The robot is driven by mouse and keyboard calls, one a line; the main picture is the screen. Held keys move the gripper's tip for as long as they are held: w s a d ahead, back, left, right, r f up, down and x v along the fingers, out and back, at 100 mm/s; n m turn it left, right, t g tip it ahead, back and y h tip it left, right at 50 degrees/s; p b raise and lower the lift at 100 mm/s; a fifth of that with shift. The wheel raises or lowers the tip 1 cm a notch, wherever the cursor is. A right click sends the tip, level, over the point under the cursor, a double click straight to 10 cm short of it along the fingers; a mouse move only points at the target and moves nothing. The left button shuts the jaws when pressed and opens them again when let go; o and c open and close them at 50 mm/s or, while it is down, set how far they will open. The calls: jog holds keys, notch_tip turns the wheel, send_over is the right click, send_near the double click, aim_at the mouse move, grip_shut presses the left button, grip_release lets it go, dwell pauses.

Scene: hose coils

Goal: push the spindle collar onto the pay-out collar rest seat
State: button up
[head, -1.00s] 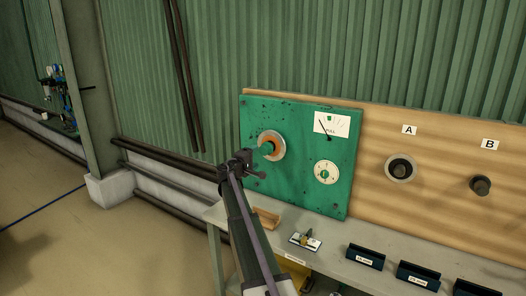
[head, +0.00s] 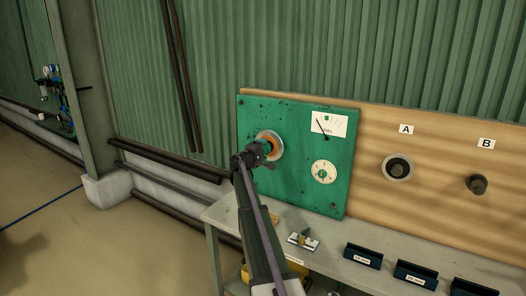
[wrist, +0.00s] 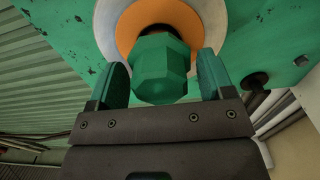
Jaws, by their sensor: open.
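A green faceted knob, which looks like the spindle collar (wrist: 160,68), sticks out of an orange disc (wrist: 181,22) with a pale ring around it on the green panel. In the wrist view my gripper (wrist: 162,80) is open, with one green finger on each side of the knob. Gaps show beside it, and I see no clear contact. In the head view my gripper (head: 255,154) is in front of the orange disc (head: 270,144) and covers part of it. I cannot tell which part is the pay-out collar rest seat.
Dark pegs under labels A (head: 398,168) and B (head: 477,184) stand out from the wooden board. Below, the bench (head: 335,252) holds labelled dark bins (head: 363,256) and a small fixture (head: 303,241).

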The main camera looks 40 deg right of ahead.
jog(key=shift+c, duration=0.4)
jog(key=c, duration=1)
jog(key=o, duration=0.4)
jog(key=c, duration=0.3)
jog(key=shift+c, duration=0.2)
jog(key=shift+s+a, duration=0.15)
jog(key=shift+a, duration=0.3)
jog(key=shift+v, duration=1.55)
